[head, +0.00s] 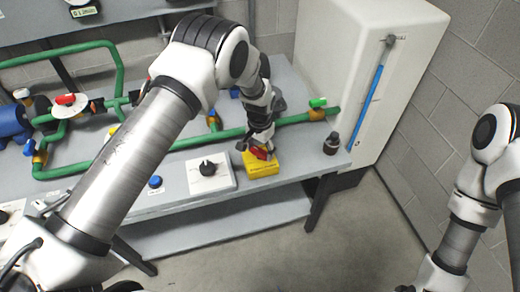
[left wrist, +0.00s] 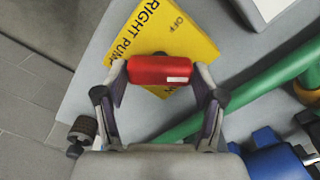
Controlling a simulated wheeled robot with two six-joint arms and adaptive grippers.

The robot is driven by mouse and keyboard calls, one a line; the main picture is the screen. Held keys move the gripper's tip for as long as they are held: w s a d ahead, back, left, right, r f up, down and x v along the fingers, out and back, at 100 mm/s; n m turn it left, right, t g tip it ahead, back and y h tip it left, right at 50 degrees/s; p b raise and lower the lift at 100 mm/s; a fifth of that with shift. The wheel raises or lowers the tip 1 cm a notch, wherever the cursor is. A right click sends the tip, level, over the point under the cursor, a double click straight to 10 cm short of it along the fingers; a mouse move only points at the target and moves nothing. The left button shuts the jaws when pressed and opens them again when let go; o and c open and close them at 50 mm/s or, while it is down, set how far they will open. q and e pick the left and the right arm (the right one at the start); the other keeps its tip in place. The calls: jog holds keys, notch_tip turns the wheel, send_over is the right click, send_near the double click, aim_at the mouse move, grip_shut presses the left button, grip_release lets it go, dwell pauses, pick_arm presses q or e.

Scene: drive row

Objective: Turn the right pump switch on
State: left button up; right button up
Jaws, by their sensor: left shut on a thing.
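The right pump switch is a yellow box (head: 262,168) at the front edge of the bench, with a red handle (head: 260,153) on top. In the left wrist view the yellow plate (left wrist: 195,40) reads "RIGHT PUMP" and "OFF". The red handle (left wrist: 160,69) lies crosswise there, with a small white mark near its right end. My left gripper (head: 257,146) reaches down from above; in the left wrist view its two fingers (left wrist: 160,78) are shut on the handle's ends.
A white panel with a black knob (head: 209,173) sits left of the switch, then a blue button (head: 155,182). Green pipes (head: 290,119) run behind it. A dark bottle-like fitting (head: 332,144) stands to the right. A white tank (head: 365,50) with a blue level tube rises behind.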

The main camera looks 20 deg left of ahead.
aim_at(260, 151)
pick_arm(q)
jog(key=m, duration=0.3)
jog(key=shift+m, duration=2.3)
jog(key=o, duration=1.1)
jog(key=shift+o, duration=0.2)
notch_tip(260, 151, up, 12)
